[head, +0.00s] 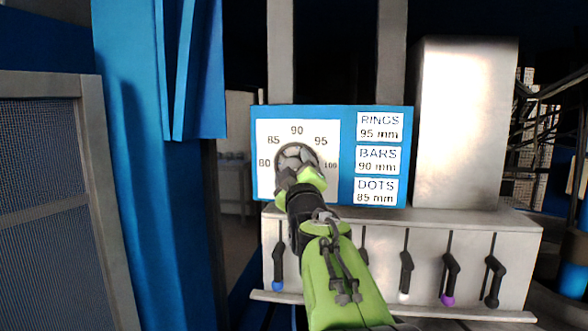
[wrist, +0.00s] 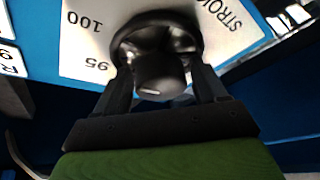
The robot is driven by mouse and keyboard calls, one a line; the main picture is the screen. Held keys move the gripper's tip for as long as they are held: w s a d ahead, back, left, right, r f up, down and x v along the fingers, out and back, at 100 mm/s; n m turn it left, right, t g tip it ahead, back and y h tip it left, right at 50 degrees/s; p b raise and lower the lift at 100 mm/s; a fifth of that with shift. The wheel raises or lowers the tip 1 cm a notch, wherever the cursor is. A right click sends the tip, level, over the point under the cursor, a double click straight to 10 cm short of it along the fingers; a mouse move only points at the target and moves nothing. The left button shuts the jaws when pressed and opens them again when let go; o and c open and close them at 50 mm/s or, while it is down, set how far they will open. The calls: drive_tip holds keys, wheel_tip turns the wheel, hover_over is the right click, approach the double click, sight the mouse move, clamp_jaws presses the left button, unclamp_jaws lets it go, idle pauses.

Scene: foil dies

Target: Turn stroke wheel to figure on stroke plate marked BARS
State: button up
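The stroke wheel (head: 297,155) is a dark round wheel on the white dial, which carries 80, 85, 90, 95 and 100. The stroke plate (head: 377,160) at the right reads RINGS 95 mm, BARS 90 mm, DOTS 85 mm. My gripper (head: 299,172) is in front of the wheel and covers its lower part. In the wrist view the wheel (wrist: 158,27) has a dark rim and a central hub with a small pale mark. The two fingers stand apart on either side of the hub; I cannot tell whether they touch the wheel. The figure the wheel points at is not clear.
Below the panel, a metal housing (head: 430,235) has a row of slotted levers with coloured tips. A tall metal box (head: 463,120) stands right of the panel. A blue column (head: 140,170) and a mesh guard (head: 45,200) stand at the left.

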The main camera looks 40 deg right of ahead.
drive_tip(key=c, duration=0.8)
drive_tip(key=shift+n, duration=0.3)
drive_tip(key=n+y, duration=0.2)
drive_tip(key=n, duration=0.2)
drive_tip(key=shift+b, duration=0.4)
drive_tip(key=n+g, duration=0.1)
drive_tip(key=n, duration=0.1)
drive_tip(key=n+y, duration=0.1)
drive_tip(key=n, duration=0.1)
drive_tip(key=shift+r+n+g, duration=0.15)
drive_tip(key=shift+n+g, duration=0.15)
drive_tip(key=shift+g, duration=0.1)
drive_tip(key=n+g+p, duration=0.1)
drive_tip(key=n, duration=0.2)
drive_tip(key=shift+n+g+y, duration=0.4)
drive_tip(key=n+g+p, duration=0.1)
drive_tip(key=n+g, duration=0.1)
drive_tip(key=n, duration=0.1)
drive_tip(key=shift+n+h, duration=0.3)
